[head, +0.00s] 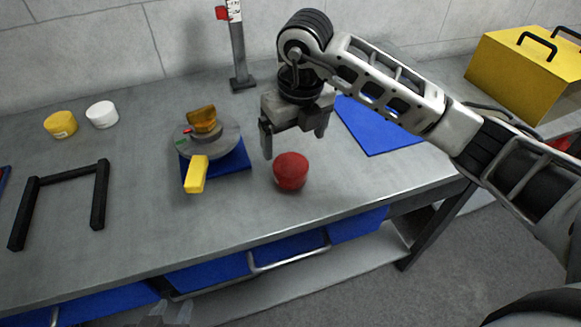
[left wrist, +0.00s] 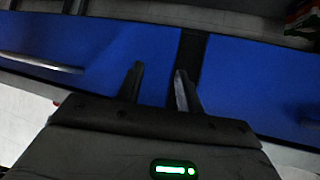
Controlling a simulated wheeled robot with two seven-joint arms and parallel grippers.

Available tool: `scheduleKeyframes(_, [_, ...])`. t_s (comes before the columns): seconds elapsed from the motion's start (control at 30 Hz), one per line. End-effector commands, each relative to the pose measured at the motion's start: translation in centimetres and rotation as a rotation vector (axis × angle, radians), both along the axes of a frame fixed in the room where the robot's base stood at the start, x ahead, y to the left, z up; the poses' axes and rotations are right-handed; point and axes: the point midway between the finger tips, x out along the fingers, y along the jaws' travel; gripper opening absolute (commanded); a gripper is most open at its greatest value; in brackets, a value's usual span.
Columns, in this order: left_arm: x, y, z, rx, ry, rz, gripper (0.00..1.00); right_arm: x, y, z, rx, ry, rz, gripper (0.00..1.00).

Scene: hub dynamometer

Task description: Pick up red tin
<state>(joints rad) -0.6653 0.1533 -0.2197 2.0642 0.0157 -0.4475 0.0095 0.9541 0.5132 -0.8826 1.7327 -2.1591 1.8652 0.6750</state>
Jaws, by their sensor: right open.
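The red tin (head: 291,171) stands on the grey bench near its front edge. My right gripper (head: 294,141) is open and empty, pointing down just above and behind the tin in the head view. Its fingers are apart and do not appear to touch the tin. My left gripper (head: 171,312) shows faintly at the bottom edge of the head view, below the bench front. In the left wrist view my left gripper (left wrist: 159,77) has its two fingers apart with nothing between them, facing blue drawer fronts.
A round grey device (head: 222,143) with a yellow handle (head: 196,174) stands left of the tin. A blue mat (head: 375,130) lies behind right.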

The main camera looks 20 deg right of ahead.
Motion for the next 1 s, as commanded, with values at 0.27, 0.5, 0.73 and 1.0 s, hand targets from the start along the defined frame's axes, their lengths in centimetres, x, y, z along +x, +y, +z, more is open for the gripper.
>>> scheduleKeyframes(0.27, [-0.2, 0.1, -0.2, 0.003, 0.009, 0.000, 0.36, 0.3, 0.1, -3.2, 0.001, 0.001, 0.002, 0.90])
scheduleKeyframes(0.5, [-0.2, 0.1, 0.6, 0.004, 0.006, 0.002, 0.36, 0.1, 0.6, -5.9, 0.002, 0.006, 0.003, 0.90])
scheduleKeyframes(0.73, [0.0, 0.1, 0.6, -0.001, 0.001, 0.009, 0.36, 0.4, 0.6, -8.4, 0.001, 0.001, 0.002, 0.90])
scheduleKeyframes(1.0, [0.3, 0.1, 0.7, -0.002, -0.003, 0.011, 0.36, 0.5, 0.6, -8.5, 0.002, -0.001, 0.003, 0.79])
